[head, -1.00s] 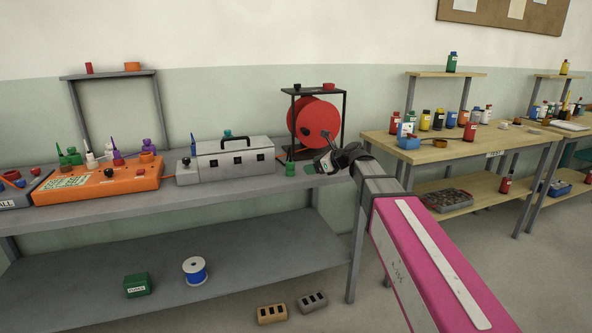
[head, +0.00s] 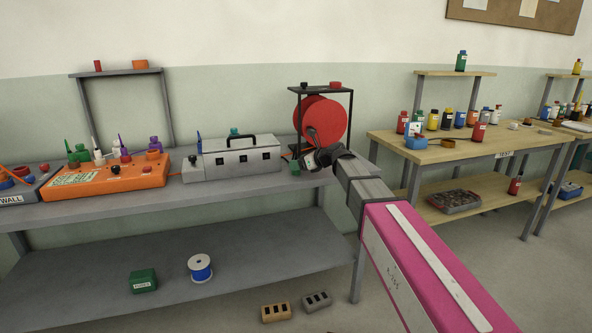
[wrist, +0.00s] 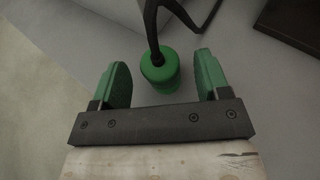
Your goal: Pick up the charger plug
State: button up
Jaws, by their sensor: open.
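In the wrist view, a short green cylinder with a black cord or stem rising from its top, which looks like the charger plug (wrist: 160,76), stands on the grey bench. My gripper (wrist: 162,62) is open, with one green finger pad on each side of the plug and a visible gap on both sides. In the head view my gripper (head: 312,158) is over the right end of the bench, in front of the red reel. A small green shape there, likely the plug (head: 296,168), is partly hidden by the gripper.
The red reel (head: 331,122) in its black frame (head: 351,100) stands just behind my gripper. A grey box with a handle (head: 240,160) is to the left on the grey bench (head: 180,206). A wooden table (head: 470,150) with bottles stands to the right.

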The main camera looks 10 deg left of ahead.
jog(key=shift+x, duration=1)
jog(key=c, duration=1.1)
jog(key=shift+o, duration=0.2)
jog(key=shift+r, duration=0.1)
